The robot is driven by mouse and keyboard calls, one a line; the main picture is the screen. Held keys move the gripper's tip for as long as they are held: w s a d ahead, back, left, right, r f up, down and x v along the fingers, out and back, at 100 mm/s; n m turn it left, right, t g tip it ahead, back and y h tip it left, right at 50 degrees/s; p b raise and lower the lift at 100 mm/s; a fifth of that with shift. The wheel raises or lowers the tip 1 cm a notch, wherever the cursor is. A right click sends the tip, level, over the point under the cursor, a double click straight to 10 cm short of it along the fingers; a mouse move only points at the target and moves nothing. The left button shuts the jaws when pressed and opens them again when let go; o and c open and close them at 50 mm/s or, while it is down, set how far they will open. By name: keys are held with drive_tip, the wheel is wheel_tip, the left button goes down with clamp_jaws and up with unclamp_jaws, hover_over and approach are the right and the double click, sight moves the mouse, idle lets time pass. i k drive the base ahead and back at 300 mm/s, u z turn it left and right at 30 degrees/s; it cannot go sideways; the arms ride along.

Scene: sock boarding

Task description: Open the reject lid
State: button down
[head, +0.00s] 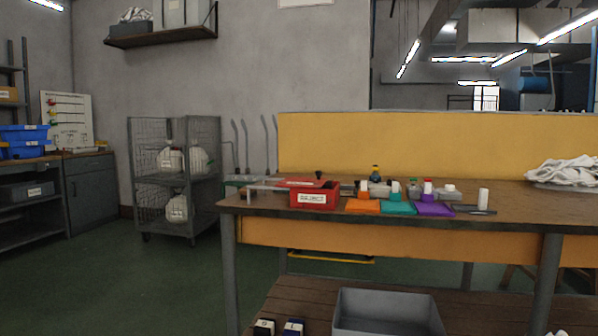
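A red box (335,200) with a white label on its front stands at the left end of the wooden workbench (465,218). From this distance I cannot tell whether the lid is fully seated. My gripper is not in view.
White cloth (565,172) is heaped at the far right. A grey bin (388,312) sits on the lower shelf. The green floor left of the bench is open, before a wire cage (150,205).

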sight(316, 182)
drive_tip(key=z, duration=0.1)
drive_tip(key=i, duration=0.9)
drive_tip(key=z, duration=0.35)
